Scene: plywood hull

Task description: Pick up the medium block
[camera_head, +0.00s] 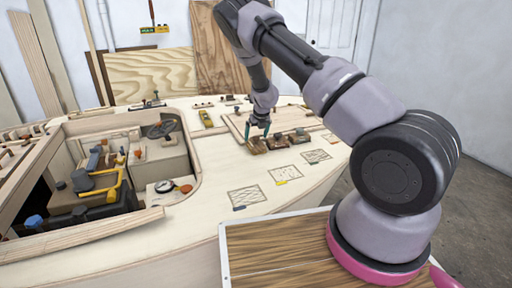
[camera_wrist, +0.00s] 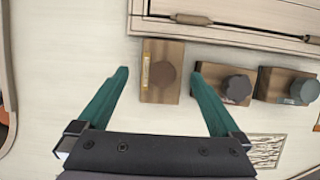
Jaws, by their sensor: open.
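Three wooden blocks with knobs on top stand in a row on the pale deck. The left block (camera_wrist: 152,92) has a brown knob and a yellow label; it also shows in the head view (camera_head: 256,148). The middle block (camera_wrist: 210,86) has a dark knob, and the right block (camera_wrist: 266,84) has a grey-green knob. I cannot tell for certain which is the medium block. My gripper (camera_head: 258,136) is open and empty, above the left block. In the wrist view its fingertips (camera_wrist: 160,74) lie on either side of that block, with visible gaps.
A raised wooden panel (camera_head: 285,120) with a handle (camera_wrist: 190,19) lies just behind the blocks. Several hatched patches (camera_head: 247,196) mark the deck in front. An open recess with tools and a yellow-handled item (camera_head: 122,184) is at left.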

